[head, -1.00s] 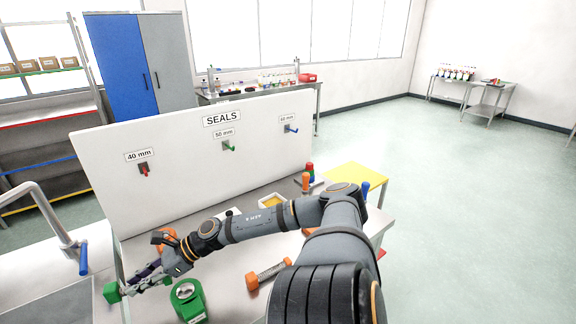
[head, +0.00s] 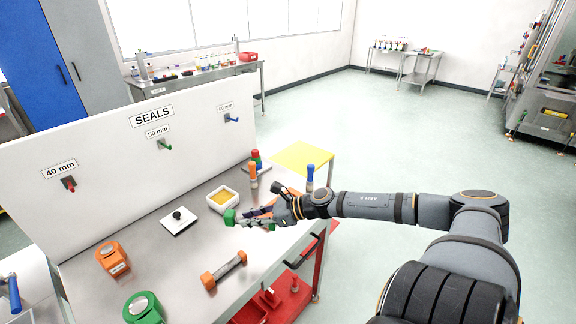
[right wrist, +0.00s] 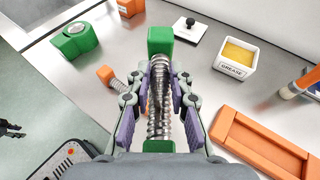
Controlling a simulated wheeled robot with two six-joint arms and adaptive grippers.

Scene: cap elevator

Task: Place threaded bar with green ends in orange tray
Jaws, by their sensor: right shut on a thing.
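The threaded bar with green ends (right wrist: 159,98) is in my right gripper (right wrist: 160,88), shut around its silvery threaded middle. In the right wrist view one green end points up the picture and the other is near the palm. In the head view the right gripper (head: 262,216) holds it above the bench, with one green end showing at its left. The orange tray (right wrist: 225,130) is right of the gripper in the right wrist view and looks empty; the gripper partly hides it in the head view. A dark finger-like shape, possibly my left gripper (right wrist: 10,129), is at the left edge.
An orange-ended threaded bar (head: 224,270) lies on the bench. A grease box (head: 222,201), a white plate with black knob (head: 179,221), and green (head: 144,309) and orange (head: 113,259) blocks stand nearby. The seals panel (head: 140,170) rises behind.

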